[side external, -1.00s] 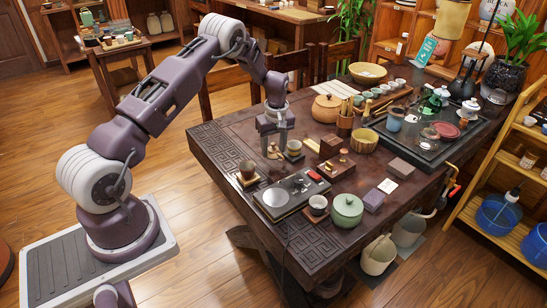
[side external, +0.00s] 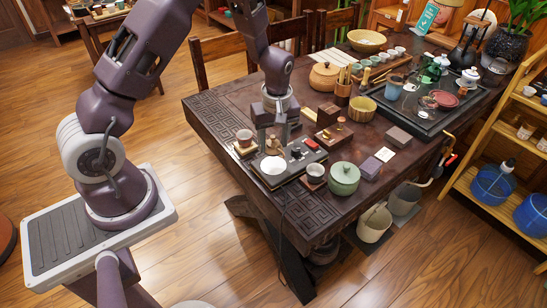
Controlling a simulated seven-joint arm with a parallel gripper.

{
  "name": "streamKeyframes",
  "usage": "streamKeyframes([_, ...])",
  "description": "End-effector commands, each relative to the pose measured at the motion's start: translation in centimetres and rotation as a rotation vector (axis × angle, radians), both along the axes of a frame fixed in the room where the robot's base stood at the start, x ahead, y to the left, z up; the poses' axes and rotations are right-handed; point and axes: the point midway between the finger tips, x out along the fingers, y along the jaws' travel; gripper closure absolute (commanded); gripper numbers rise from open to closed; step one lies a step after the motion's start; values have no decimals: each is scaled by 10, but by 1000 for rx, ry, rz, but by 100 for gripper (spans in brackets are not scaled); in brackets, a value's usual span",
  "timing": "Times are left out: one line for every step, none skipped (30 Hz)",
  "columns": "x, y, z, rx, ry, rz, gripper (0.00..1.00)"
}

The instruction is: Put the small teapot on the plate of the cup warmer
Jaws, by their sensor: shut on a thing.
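My gripper (side external: 273,147) is shut on the small teapot (side external: 272,145), a small tan-brown shape between the fingers, partly hidden by them. The cup warmer (side external: 298,157) is a flat dark unit with a round pale plate (side external: 273,167) at its left end and a red part at its far right. In the picture the teapot is just above the far edge of the plate. I cannot tell whether it touches the warmer.
A cup on a coaster (side external: 244,138) stands left of the gripper, and another cup (side external: 315,170) stands right of the plate. The table's carved left end (side external: 215,118) is clear.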

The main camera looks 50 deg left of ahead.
Motion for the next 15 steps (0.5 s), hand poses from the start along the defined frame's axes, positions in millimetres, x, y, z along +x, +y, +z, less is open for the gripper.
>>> streamKeyframes([0, 0, -8, 0, 2, 0, 94])
streamKeyframes([0, 0, -12, -1, 2, 0, 94])
streamKeyframes([-1, 0, -20, -1, 3, 0, 94])
streamKeyframes([-1, 0, -27, -1, 4, 0, 94])
streamKeyframes([-1, 0, -33, -1, 4, 1, 94])
streamKeyframes([-1, 0, -40, -1, 3, 1, 94])
streamKeyframes([0, 0, -45, -1, 2, 0, 94])
streamKeyframes([0, 0, -48, -1, 1, 0, 94])
streamKeyframes([0, 0, -51, -1, 1, 0, 94])
streamKeyframes([0, 0, -52, -1, 0, 0, 94])
streamKeyframes([0, 0, -52, -1, -1, 0, 94])
streamKeyframes([1, 0, -51, 0, -1, 0, 94])
streamKeyframes([1, 0, -51, 0, -1, 0, 94])
streamKeyframes([1, 0, -51, 0, -1, 0, 94])
streamKeyframes([1, 0, -51, 0, -1, 0, 94])
